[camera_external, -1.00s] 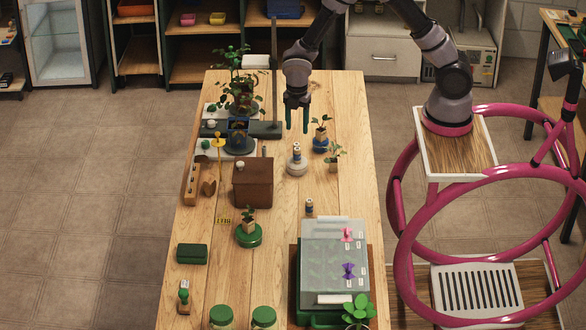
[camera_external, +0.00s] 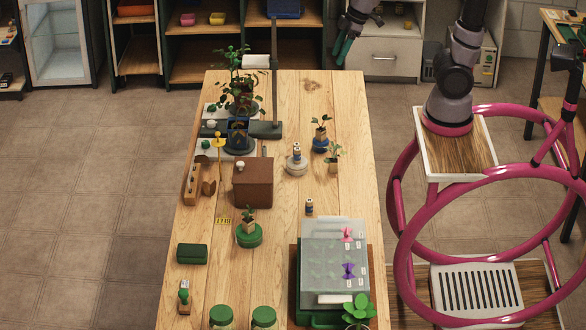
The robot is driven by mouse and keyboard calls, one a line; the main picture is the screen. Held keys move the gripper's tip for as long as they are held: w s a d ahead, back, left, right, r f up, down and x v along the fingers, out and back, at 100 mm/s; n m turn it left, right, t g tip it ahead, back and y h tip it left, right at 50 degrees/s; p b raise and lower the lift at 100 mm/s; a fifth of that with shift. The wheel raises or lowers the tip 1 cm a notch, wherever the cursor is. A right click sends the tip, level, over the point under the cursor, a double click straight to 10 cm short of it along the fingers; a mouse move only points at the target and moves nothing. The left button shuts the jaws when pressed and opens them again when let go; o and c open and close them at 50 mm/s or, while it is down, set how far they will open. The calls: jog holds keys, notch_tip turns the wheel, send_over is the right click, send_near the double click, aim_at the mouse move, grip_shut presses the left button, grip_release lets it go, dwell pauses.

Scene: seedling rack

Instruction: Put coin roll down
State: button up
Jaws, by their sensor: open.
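Two small upright cylinders look like coin rolls; I cannot tell for sure which one the task means. One coin roll (camera_external: 297,149) stands on a pale round stand (camera_external: 297,166) in the middle of the table. The other small cylinder (camera_external: 309,207) stands directly on the wood, nearer the camera. My gripper (camera_external: 344,51) is open and empty. It hangs past the table's far right corner, in front of the grey drawer cabinet, well away from both cylinders.
The wooden table (camera_external: 290,230) holds a brown box (camera_external: 252,184) left of the stand and small potted seedlings (camera_external: 320,132) to its right. A clear-lidded tray (camera_external: 325,262) stands at the near right. Bare wood lies along the far right part.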

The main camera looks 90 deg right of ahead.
jog(key=s+a+r+m+t, duration=0.1)
jog(key=s+r+m, duration=0.2)
jog(key=s, duration=0.3)
jog(key=s+a+r+m+t+y, duration=0.1)
jog(key=s+r+m, duration=0.2)
jog(key=s, duration=0.3)
jog(key=shift+r+t, duration=0.3)
jog(key=shift+t, duration=0.1)
dwell(0.3)
